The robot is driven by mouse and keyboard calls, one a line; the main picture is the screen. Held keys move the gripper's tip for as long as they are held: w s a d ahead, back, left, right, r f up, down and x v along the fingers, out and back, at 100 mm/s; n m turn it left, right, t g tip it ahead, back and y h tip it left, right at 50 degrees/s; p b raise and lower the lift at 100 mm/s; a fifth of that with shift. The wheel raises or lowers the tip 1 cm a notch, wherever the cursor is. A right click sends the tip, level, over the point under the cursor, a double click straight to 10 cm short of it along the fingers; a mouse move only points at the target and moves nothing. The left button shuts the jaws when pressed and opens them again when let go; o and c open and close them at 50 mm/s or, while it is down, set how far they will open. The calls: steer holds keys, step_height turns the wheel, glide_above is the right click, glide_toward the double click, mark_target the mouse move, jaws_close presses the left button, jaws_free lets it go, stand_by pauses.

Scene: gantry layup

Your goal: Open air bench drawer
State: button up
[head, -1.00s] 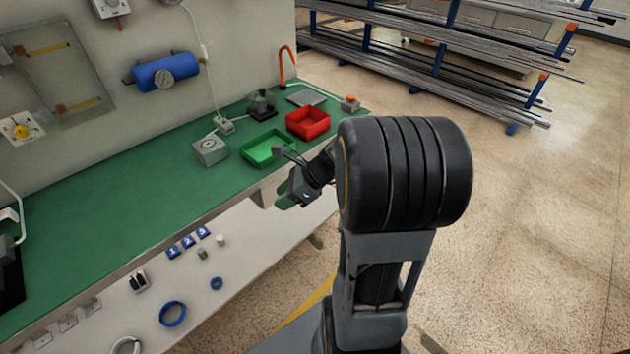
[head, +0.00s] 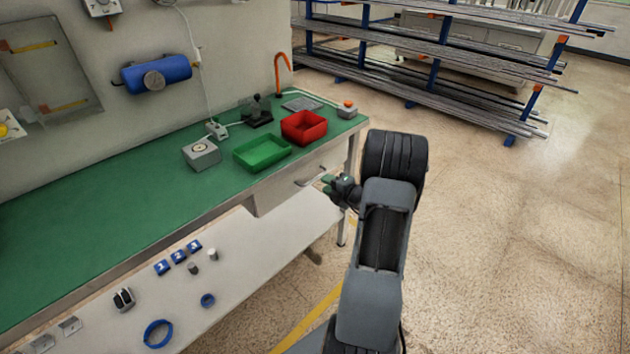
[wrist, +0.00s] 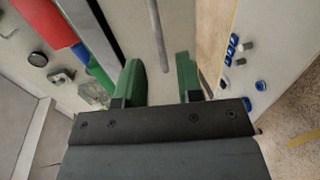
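The air bench drawer (head: 287,190) hangs under the green bench top near its right end and looks shut. Its handle (head: 310,177) is a thin bar on the drawer front. In the wrist view the handle (wrist: 158,32) is a grey bar ahead of my fingers, lined up between them. My gripper (head: 328,184) is just right of the drawer front in the head view. The wrist view shows my gripper (wrist: 161,78) open, its two green fingers apart with nothing held. How far the fingertips are from the bar is hard to tell.
A green tray (head: 262,162), a red tray (head: 304,138) and a grey box (head: 202,164) stand on the green bench (head: 100,190) above the drawer. A white lower surface (head: 240,255) carries several small parts. The floor right of my arm is clear.

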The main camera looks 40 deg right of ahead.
mark_target(315, 178)
steer(key=shift+x, duration=3.2)
steer(key=shift+c, duration=0.4)
jaws_close()
